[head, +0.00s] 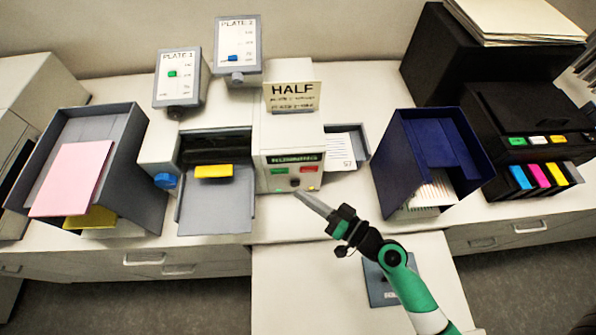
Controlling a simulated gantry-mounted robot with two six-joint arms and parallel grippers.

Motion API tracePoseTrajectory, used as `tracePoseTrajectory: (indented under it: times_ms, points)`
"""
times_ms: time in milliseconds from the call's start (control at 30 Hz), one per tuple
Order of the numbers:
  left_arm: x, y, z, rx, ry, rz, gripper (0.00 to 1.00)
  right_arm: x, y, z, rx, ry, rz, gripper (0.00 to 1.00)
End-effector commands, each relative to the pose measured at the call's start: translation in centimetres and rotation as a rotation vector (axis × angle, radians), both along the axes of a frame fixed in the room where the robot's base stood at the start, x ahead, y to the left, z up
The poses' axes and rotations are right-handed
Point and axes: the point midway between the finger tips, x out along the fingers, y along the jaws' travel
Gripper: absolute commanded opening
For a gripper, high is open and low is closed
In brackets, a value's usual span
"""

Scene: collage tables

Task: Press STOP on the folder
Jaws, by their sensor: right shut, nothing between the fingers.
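The folder (262,140) is a pale machine in the middle of the table, with a small green-lit display (294,158) on its front panel. Below the display are a green button (278,171) on the left and a red button (308,169) on the right; their labels are too small to read. My right gripper (300,194) is shut and empty. Its tips are at the panel's lower edge, below the buttons; I cannot tell whether they touch the panel. My left gripper is not in view.
A "HALF" sign (292,97) stands on the folder. A grey tray (217,208) extends in front, left of the panel. A grey bin (140,150) with pink paper (72,178) is at left. A blue bin (388,165) and a black printer (530,115) are at right.

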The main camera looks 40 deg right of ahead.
Motion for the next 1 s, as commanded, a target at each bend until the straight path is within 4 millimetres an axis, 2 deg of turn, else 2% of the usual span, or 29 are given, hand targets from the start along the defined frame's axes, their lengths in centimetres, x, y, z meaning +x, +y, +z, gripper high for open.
tracePoseTrajectory:
  times_ms: [33, 100, 233, 667, 833, 1000]
  points:
    - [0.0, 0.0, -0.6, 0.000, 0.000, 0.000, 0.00, -1.1, -0.3, -2.2, 0.011, 0.039, -0.015, 0.00]
    - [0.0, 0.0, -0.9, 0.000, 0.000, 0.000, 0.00, -2.3, -0.5, -3.9, 0.021, 0.074, -0.030, 0.00]
    - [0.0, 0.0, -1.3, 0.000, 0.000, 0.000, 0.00, -3.6, -0.9, -5.6, 0.034, 0.110, -0.051, 0.00]
    - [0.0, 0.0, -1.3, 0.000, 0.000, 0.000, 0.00, -3.5, -1.3, -5.7, 0.033, 0.112, -0.062, 0.00]
    - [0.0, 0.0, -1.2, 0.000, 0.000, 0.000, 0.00, -2.6, -2.1, -5.6, 0.032, 0.110, -0.062, 0.00]
    - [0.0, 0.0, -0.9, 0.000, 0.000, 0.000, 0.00, -0.7, -3.6, -5.5, 0.031, 0.109, -0.064, 0.00]
